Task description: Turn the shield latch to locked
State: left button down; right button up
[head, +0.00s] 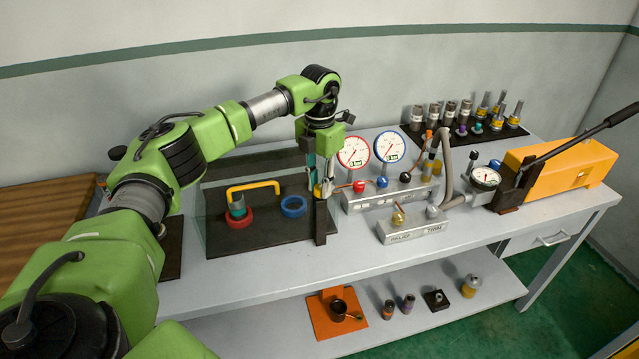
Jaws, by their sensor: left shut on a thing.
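The clear shield (265,232) stands on the bench around a dark base plate, with a yellow handle (253,187) across it. A dark upright post (320,226) stands at the shield's right edge. My left gripper (321,187) points down at the top of this post and is shut on the shield latch there. The fingers mostly cover the latch, so I cannot tell which way it is turned. My right gripper is not in view.
Inside the shield are a red ring (239,218) and a blue ring (293,206). A valve manifold with a red gauge (354,152) and a blue gauge (389,146) stands close right of the gripper. An orange hand pump (560,167) is farther right. The bench front is clear.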

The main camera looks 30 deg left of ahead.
aim_at(320, 187)
pick_arm(q)
jog(key=n, duration=0.6)
jog(key=shift+w+r+n, duration=0.1)
jog(key=shift+r+n, duration=0.05)
jog(key=shift+n, duration=0.15)
jog(key=n, duration=0.4)
jog(key=shift+n, duration=0.7)
jog(key=c, duration=1.9)
grip_release()
jog(key=shift+o, duration=0.6)
notch_tip(320, 187, up, 12)
jog(key=shift+d, duration=0.1)
